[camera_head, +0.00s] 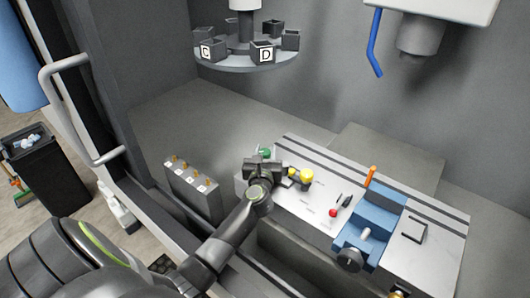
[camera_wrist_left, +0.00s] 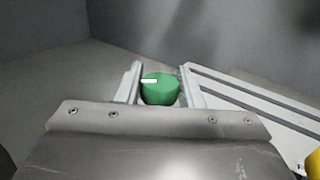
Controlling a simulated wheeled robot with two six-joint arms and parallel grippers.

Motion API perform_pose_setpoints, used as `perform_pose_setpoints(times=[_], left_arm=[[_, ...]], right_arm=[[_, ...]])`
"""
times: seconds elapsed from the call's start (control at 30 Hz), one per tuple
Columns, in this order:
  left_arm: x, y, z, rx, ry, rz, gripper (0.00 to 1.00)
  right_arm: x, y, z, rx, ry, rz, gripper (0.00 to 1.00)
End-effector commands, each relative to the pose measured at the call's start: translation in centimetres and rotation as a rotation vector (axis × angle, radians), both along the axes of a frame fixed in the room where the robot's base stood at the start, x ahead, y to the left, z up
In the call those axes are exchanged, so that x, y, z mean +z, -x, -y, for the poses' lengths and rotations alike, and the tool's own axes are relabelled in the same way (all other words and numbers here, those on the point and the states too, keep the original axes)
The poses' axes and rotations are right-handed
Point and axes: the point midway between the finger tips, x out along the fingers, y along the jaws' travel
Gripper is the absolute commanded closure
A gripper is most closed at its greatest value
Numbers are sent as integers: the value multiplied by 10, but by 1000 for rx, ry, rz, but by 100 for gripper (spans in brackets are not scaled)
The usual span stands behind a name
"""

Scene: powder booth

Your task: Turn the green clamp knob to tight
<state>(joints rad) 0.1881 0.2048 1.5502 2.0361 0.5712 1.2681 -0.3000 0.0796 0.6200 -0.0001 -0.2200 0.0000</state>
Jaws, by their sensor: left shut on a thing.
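The green clamp knob (camera_wrist_left: 162,92) sits between the two fingers of my left gripper (camera_wrist_left: 160,84) in the left wrist view, and a white mark shows at the left of its top. The gripper is shut on it. In the head view my left gripper (camera_head: 264,160) reaches over the left end of the grey work plate (camera_head: 450,258). The green knob (camera_head: 265,153) shows only in part there, behind the gripper. My right gripper is in neither view.
A yellow knob (camera_head: 306,175), a red knob (camera_head: 333,212) and a blue vise (camera_head: 372,222) are on the plate to the right. A grey block with brass pegs (camera_head: 192,190) stands left of my gripper. A round carousel with lettered boxes (camera_head: 246,64) hangs above.

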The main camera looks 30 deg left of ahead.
Motion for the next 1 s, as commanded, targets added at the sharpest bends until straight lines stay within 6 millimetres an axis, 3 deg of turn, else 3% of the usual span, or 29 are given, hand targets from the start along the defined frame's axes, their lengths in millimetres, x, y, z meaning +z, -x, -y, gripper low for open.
perform_pose_setpoints(times=[0.33,0.7,1.0], left_arm=[[2,0,-1,-83,-3,-2,89],[2,0,-2,-372,-5,-2,89],[-2,0,-2,-606,-5,1,89]], right_arm=[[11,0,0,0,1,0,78],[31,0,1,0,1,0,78],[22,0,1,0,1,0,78]])
